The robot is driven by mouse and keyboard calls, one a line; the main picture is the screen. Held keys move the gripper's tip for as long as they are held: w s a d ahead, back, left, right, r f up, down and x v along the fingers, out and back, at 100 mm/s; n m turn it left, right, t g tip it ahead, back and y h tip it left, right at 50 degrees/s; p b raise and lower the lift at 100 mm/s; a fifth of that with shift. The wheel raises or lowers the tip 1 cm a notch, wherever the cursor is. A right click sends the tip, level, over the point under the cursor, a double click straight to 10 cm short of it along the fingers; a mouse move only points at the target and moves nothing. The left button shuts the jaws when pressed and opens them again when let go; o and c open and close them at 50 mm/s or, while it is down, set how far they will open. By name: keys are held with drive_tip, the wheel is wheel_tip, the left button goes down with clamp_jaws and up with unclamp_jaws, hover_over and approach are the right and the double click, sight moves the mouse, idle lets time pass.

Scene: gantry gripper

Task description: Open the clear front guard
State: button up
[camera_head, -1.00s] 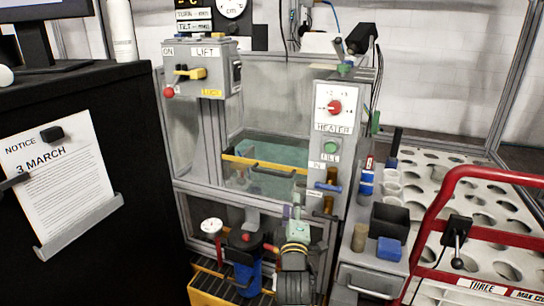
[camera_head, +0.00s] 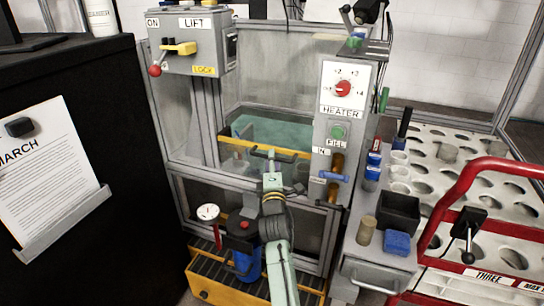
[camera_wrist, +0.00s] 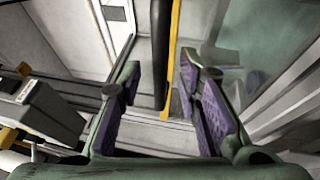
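The clear front guard has a yellow bar (camera_head: 237,146) with a dark handle (camera_head: 290,158) across the tank front. The guard looks closed; its clear pane is hard to tell from the glass around it. In the wrist view the handle (camera_wrist: 160,45) runs between and beyond my fingers, with the yellow bar (camera_wrist: 174,45) beside it. My gripper (camera_head: 272,172) is just below and in front of the handle in the head view. In the wrist view my gripper (camera_wrist: 158,80) is open, with purple pads apart and nothing clamped. Contact with the handle cannot be told.
A lift box (camera_head: 190,42) with a red-knobbed lever stands at the upper left. The heater panel (camera_head: 340,95) rises close on the right. A gauge (camera_head: 208,212) and a blue filter (camera_head: 247,262) are below. A red rail (camera_head: 436,205) and perforated table are at right.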

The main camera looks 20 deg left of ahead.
drive_tip(key=shift+x, duration=0.95)
clamp_jaws()
